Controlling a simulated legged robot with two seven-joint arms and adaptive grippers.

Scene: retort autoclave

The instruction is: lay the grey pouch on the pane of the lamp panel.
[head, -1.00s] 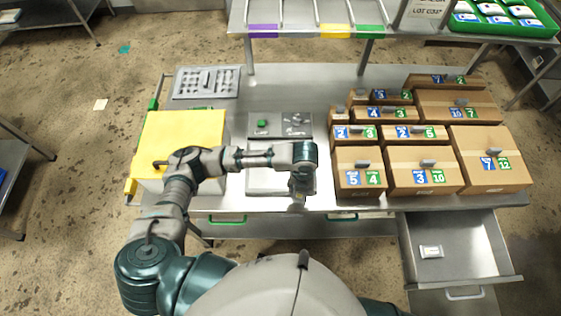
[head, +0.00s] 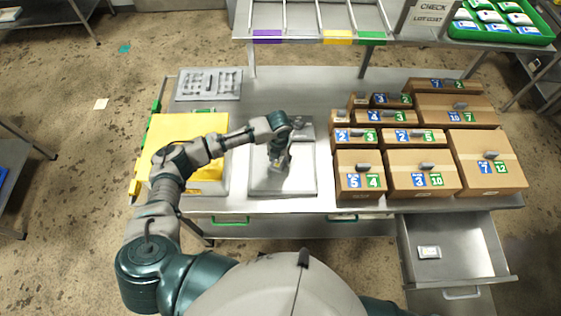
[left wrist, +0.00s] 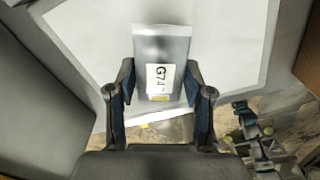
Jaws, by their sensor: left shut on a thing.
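The lamp panel (head: 300,184) lies on the steel table in front of me, left of the cartons, and its pane (head: 264,181) is pale. My left gripper (head: 281,163) is over the panel. In the left wrist view the gripper (left wrist: 160,98) is shut on the grey pouch (left wrist: 176,45), with the fingers at its two sides. The pouch has a white label reading "G74" and a small yellow mark. The white pane (left wrist: 235,50) shows behind it; I cannot tell whether the pouch touches it. In the head view the pouch is mostly hidden. My right gripper is not in view.
Several cartons (head: 420,173) fill the table's right side. A yellow-topped box (head: 180,130) stands left of the panel, with a slotted grey tray (head: 208,88) behind it. An open drawer (head: 470,250) juts out at front right. A raised shelf (head: 310,22) stands behind.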

